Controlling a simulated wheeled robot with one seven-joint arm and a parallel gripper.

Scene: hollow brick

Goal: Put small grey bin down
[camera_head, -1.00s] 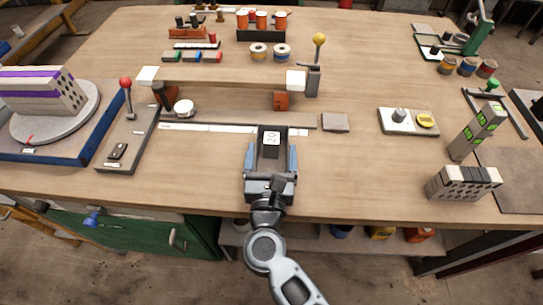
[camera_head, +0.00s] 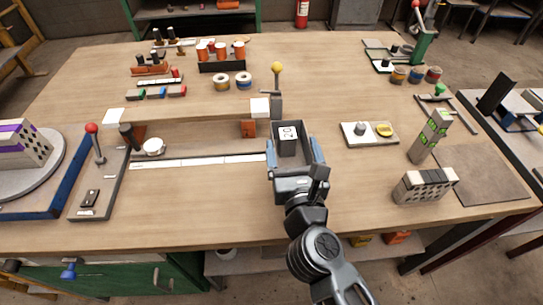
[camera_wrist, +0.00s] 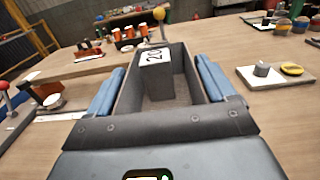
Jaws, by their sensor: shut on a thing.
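The small grey bin (camera_head: 306,148) is an open-topped dark grey box. My gripper (camera_head: 293,152) is shut on it, with a blue finger pad against each side. A grey block with a white top marked "20" (camera_head: 288,134) stands inside the bin. The wrist view also shows the bin (camera_wrist: 187,78) and the block (camera_wrist: 158,75) between the pads. The bin is at the right end of the long pale strip (camera_head: 200,161). It hides the spot where a small grey plate lay. I cannot tell whether its bottom touches the table.
A post with a yellow ball (camera_head: 277,75) and white block (camera_head: 260,107) stands just behind the bin. To the right are a plate with a knob and yellow button (camera_head: 370,134), a holed brick (camera_head: 425,186) and an upright grey-green block (camera_head: 429,136). The table in front is clear.

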